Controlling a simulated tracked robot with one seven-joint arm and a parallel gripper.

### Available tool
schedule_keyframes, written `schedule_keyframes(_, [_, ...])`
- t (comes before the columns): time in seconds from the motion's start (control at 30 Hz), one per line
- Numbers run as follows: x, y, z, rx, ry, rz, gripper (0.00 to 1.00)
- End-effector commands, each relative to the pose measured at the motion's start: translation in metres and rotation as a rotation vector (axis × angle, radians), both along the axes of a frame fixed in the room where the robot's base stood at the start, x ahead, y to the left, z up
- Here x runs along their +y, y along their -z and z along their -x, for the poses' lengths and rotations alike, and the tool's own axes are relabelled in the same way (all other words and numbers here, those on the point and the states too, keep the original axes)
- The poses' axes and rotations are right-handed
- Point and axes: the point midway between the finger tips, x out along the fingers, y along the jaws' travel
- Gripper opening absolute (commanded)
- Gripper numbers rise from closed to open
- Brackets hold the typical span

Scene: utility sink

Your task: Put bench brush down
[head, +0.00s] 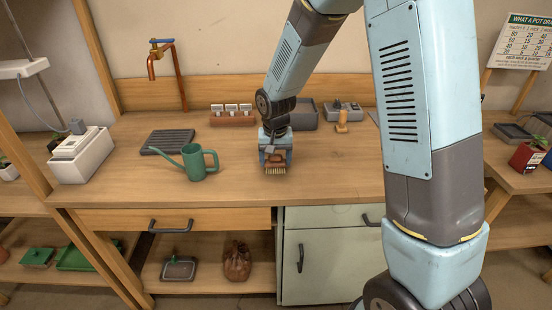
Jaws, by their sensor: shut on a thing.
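The bench brush (275,171) shows in the head view as a small brown block with pale bristles pointing down. It is at the middle of the wooden bench top (330,180). My gripper (275,158) reaches down from above and is shut on the brush. The bristles are at or just above the bench surface; I cannot tell if they touch it. The gripper hides most of the upper part of the brush.
A green watering can (198,163) stands left of the gripper, near a dark ribbed tray (167,142). The bench right of the brush is clear.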

Motion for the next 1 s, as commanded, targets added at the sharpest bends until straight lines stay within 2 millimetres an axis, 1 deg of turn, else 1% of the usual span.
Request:
schedule_keyframes(0.2, [0.000,0.001,0.000,0.000,0.001,0.000,0.25])
schedule_keyframes(0.23, [0.000,0.001,0.000,0.000,0.001,0.000,0.76])
schedule_keyframes(0.47, [0.000,0.001,0.000,0.000,0.001,0.000,0.98])
schedule_keyframes(0.77, [-0.001,-0.002,0.000,-0.001,0.002,0.000,0.99])
schedule_keyframes(0.87, [0.000,-0.009,0.000,-0.002,0.002,-0.001,0.99])
schedule_keyframes(1.0, [0.000,-0.029,0.002,-0.004,0.003,-0.002,0.99])
